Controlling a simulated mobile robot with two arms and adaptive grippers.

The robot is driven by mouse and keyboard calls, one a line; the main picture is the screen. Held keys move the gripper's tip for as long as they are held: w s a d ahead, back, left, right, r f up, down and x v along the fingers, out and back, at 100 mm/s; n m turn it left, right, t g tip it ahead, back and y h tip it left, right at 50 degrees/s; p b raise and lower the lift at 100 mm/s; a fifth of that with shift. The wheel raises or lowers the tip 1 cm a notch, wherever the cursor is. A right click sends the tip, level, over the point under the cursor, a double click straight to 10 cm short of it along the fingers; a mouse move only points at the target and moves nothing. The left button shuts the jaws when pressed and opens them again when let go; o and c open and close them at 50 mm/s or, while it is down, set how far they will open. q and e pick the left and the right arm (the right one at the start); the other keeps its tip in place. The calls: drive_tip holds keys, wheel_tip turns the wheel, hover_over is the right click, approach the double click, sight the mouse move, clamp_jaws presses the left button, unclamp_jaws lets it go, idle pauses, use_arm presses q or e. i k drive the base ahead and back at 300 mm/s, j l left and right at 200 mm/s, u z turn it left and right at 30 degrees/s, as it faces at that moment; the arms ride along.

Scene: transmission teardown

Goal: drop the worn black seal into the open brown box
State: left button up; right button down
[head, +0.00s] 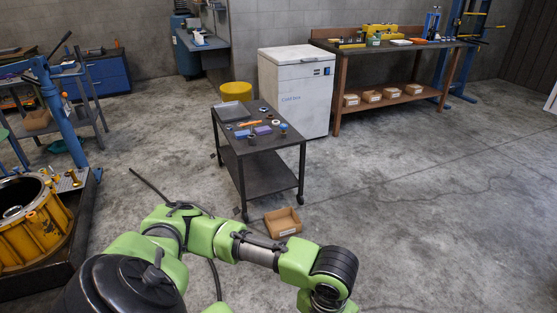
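The open brown box (283,222) sits on the floor at the front right foot of the dark cart (268,175). It has a pale label on its front and looks empty. Small parts lie on the cart top, among them a dark ring-like piece (264,109). I cannot tell whether any of them is the worn black seal. A green and black arm of mine crosses the bottom of the head view, in front of the box. Neither gripper is in view.
The cart top also holds a grey tray (232,111), an orange tool (250,123) and purple and blue blocks. A yellow bin (236,92) and a white chest (295,91) stand behind. A yellow housing (35,225) is at left.

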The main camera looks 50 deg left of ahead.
sight(283, 225)
drive_tip(key=i+j, duration=0.25)
drive_tip(key=j, duration=0.25)
drive_tip(key=i+j, duration=0.3)
drive_tip(key=j, duration=0.15)
drive_tip(key=i+j, duration=0.25)
drive_tip(key=j, duration=0.25)
drive_tip(key=i+j, duration=0.25)
drive_tip(key=j, duration=0.25)
drive_tip(key=i+j+u, duration=0.1)
drive_tip(key=i+j, duration=0.2)
drive_tip(key=j, duration=0.15)
drive_tip(key=i+j, duration=0.25)
drive_tip(key=j, duration=0.25)
drive_tip(key=i+j, duration=0.3)
drive_tip(key=j, duration=0.15)
